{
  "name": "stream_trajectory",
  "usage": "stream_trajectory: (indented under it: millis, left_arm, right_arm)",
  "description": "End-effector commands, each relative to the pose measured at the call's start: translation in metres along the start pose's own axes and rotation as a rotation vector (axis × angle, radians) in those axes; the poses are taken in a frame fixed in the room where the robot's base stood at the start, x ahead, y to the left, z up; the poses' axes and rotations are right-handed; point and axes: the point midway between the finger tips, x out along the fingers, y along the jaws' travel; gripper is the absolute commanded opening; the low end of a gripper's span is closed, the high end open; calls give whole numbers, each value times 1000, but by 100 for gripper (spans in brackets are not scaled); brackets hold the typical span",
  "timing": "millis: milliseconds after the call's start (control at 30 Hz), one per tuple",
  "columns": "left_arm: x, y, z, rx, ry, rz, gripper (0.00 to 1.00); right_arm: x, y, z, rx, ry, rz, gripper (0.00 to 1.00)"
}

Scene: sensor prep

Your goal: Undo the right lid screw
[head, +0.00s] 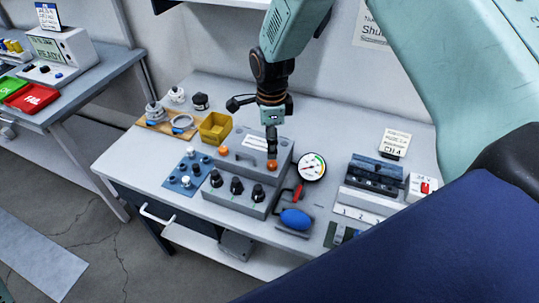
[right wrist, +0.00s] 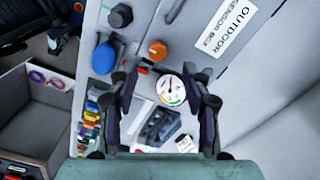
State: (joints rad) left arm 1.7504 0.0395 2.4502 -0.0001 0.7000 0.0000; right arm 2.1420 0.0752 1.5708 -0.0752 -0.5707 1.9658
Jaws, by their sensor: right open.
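The grey sensor box (head: 232,200) stands on the bench, with a label and a handle on its lid and several black knobs along its front. The right lid screw (head: 271,165) has an orange head and sits at the lid's right side; it also shows in the right wrist view (right wrist: 158,50). The left lid screw (head: 223,150), also orange, is at the lid's other side. My right gripper (head: 271,149) points down just above the right lid screw. My left gripper is out of view.
A round gauge (head: 312,166) and a blue bulb (head: 295,219) are close to the box's right. A blue mat (head: 188,178) with small parts and a yellow bin (head: 215,128) are at its left. A black-topped block (head: 375,174) stands farther right.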

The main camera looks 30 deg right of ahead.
Motion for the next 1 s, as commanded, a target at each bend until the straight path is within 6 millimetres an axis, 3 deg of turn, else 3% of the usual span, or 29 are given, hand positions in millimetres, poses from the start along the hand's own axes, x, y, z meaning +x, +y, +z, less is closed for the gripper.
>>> stream_trajectory:
  millis: [200, 400, 800, 1000]
  left_arm:
    - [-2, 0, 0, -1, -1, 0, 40]
    - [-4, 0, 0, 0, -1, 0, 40]
    - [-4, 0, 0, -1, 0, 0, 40]
    - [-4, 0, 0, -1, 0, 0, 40]
  right_arm:
    - [36, 3, -2, 0, 2, 3, 48]
    - [60, 2, -2, -1, 1, 1, 48]
    - [67, -2, 0, -1, 0, 0, 48]
    - [67, -2, 0, -1, 0, 0, 32]
